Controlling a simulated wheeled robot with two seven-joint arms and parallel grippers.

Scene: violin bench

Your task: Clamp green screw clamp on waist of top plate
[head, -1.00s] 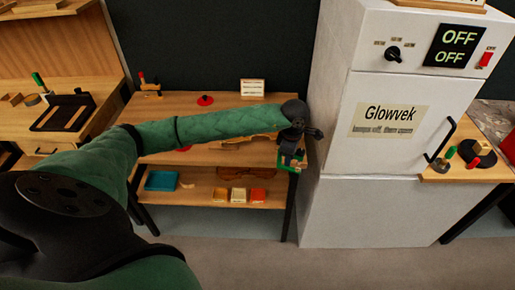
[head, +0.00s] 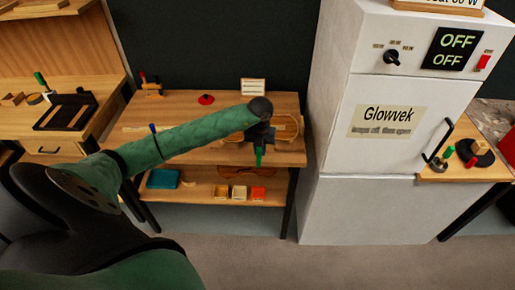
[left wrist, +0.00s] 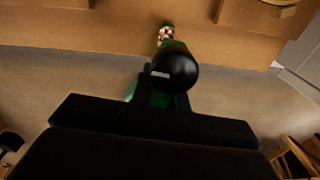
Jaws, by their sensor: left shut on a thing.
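My left gripper (head: 260,142) is shut on the green screw clamp (head: 259,157) near the front edge of the bench top, right of its middle. In the left wrist view the clamp (left wrist: 165,34) shows beyond a round black part; much of it is hidden there. A pale wooden plate outline, probably the top plate (head: 290,124), lies on the bench behind and right of the gripper, partly covered by my arm. A piece of it also shows at the top right of the left wrist view (left wrist: 287,11). I cannot tell whether the clamp touches it. My right gripper is out of view.
The bench (head: 285,158) has a lower shelf with a brown violin-shaped piece (head: 247,169), small boxes (head: 239,192) and a blue tray (head: 162,179). A red round piece (head: 206,99) and a card (head: 254,86) stand behind. A tall white cabinet (head: 367,205) stands close on the right.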

